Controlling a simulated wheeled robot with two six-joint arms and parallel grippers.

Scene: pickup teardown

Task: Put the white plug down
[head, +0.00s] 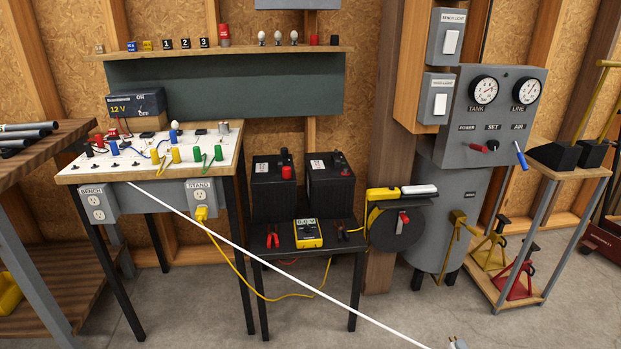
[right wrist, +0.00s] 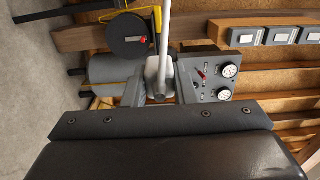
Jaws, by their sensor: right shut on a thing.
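The white plug (right wrist: 153,72) is in the middle of the right wrist view, just beyond the dark edge of my right gripper (right wrist: 160,122), which is shut on it. The contact itself is mostly hidden by the gripper. A white cord (right wrist: 164,25) runs up from the plug in that view. In the head view the white cord (head: 270,255) stretches taut from the bench front down to the right. The plug's pronged end (head: 457,343) just shows at the bottom edge there, in the air. My left gripper is not in view.
The bench (head: 81,178) carries colored connectors and has BENCH and STAND outlets (head: 199,197) on its front. A yellow plug (head: 201,214) sits in the STAND outlet. A low black table (head: 280,246) holds two batteries and a yellow meter. A grey tank (head: 450,220) stands right; floor in front is clear.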

